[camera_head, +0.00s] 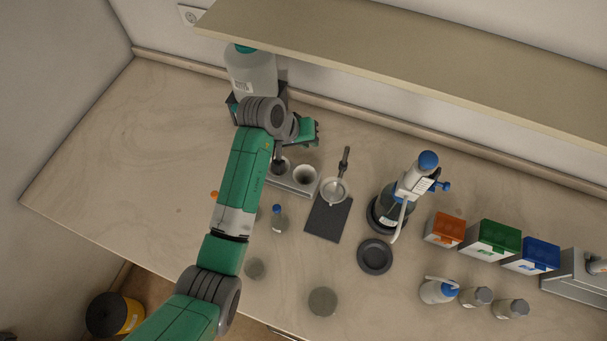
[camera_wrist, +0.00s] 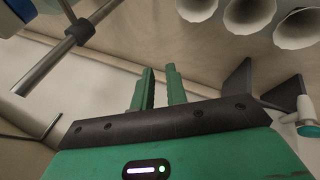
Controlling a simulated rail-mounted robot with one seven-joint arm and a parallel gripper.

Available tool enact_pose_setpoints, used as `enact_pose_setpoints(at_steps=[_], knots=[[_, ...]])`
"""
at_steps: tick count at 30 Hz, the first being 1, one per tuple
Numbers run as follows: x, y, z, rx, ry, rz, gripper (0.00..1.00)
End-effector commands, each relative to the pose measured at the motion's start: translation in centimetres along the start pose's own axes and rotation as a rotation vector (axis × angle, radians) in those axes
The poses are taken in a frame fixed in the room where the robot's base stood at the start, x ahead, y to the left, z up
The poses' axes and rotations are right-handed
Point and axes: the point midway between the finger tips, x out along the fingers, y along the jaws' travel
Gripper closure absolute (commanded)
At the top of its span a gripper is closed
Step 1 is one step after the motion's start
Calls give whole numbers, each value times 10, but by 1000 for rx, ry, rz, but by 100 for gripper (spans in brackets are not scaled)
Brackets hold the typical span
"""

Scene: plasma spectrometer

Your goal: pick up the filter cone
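Pale, open-mouthed filter cones (camera_wrist: 244,14) show in a row at the top right of the wrist view, apart from my fingers. In the head view, a pale cone (camera_head: 305,175) sits in a grey rack (camera_head: 291,186); another opening beside it is partly hidden by my arm. My gripper (camera_wrist: 160,88) has its two green fingers a little apart, with nothing visible between them. In the head view my gripper (camera_head: 312,131) is behind the rack, near the large bottle, and its fingertips are hard to make out.
A large translucent bottle (camera_head: 251,75) stands at the back under a shelf (camera_head: 400,50). A blue-topped dispenser (camera_head: 415,180) and coloured boxes (camera_head: 490,237) stand to the right. The left table area is clear.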

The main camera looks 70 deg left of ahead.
Motion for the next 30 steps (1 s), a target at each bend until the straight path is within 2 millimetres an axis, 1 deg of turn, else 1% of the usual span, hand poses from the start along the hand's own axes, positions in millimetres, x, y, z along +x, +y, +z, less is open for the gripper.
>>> enact_pose_setpoints(at_steps=[1, 3, 4, 6, 8, 11, 17, 20, 27, 30], knots=[[17, -41, 13, -80, -62, -17, 86], [26, -76, 28, -166, -132, -29, 86], [28, -86, 33, -191, -153, -31, 86], [30, -99, 41, -228, -183, -35, 86], [31, -102, 43, -238, -194, -35, 86], [32, -101, 43, -238, -194, -35, 86], [55, -101, 47, -236, -193, -35, 86], [58, -101, 47, -235, -190, -35, 86], [99, -102, 49, -234, -192, -36, 86], [107, -102, 50, -234, -190, -36, 86]])
